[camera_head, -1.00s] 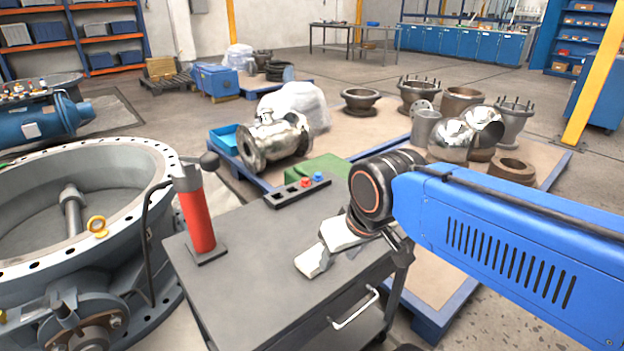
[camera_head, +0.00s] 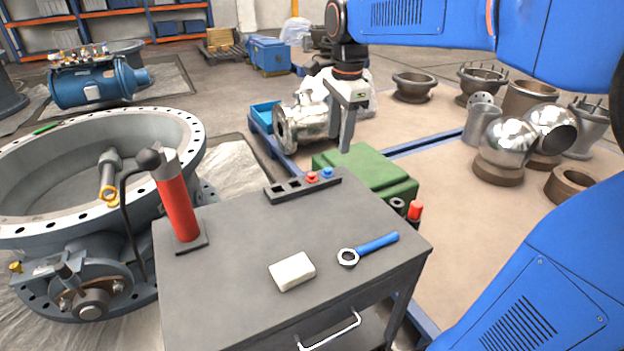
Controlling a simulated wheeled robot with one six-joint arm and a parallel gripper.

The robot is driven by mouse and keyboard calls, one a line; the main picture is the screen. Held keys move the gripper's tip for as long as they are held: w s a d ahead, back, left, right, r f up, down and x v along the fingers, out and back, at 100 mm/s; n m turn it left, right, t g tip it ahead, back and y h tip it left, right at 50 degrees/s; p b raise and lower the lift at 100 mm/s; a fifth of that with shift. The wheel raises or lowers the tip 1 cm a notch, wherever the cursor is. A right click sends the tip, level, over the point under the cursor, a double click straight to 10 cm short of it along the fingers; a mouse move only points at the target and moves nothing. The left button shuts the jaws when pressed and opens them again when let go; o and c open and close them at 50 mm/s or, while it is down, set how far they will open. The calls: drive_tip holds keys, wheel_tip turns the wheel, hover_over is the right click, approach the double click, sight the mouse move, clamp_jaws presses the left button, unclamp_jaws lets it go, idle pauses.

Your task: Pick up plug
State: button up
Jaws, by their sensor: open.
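A red plug (camera_head: 312,177) and a blue plug (camera_head: 327,173) sit in a dark slotted holder (camera_head: 283,189) at the back edge of the grey cart top (camera_head: 235,270). The holder's left slots look empty. My gripper (camera_head: 340,142) hangs from the raised blue arm with its fingers pointing down. In the picture it is just above and slightly right of the plugs, apart from them; its depth relative to them is hard to judge. It is open, and nothing shows between the fingers.
On the cart stand a red cylinder tool with a lever (camera_head: 176,205), a white block (camera_head: 292,271) and a blue-handled ring wrench (camera_head: 370,248). A green case (camera_head: 368,172) is behind the cart. A large valve ring (camera_head: 185,150) is at left. The middle of the cart top is clear.

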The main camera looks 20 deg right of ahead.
drive_tip(key=w+a+m+g, duration=0.25)
drive_tip(key=w+m, duration=0.45)
drive_tip(key=w, duration=0.5)
drive_tip(key=m, duration=0.1)
hover_over(311, 174)
drive_tip(key=shift+t, duration=0.45)
drive_tip(key=f, duration=1.2)
drive_tip(key=shift+w+d, duration=0.1)
drive_tip(key=shift+d, duration=0.1)
drive_tip(key=shift+a+f, duration=0.15)
drive_tip(key=shift+f, duration=2.55)
clamp_jaws()
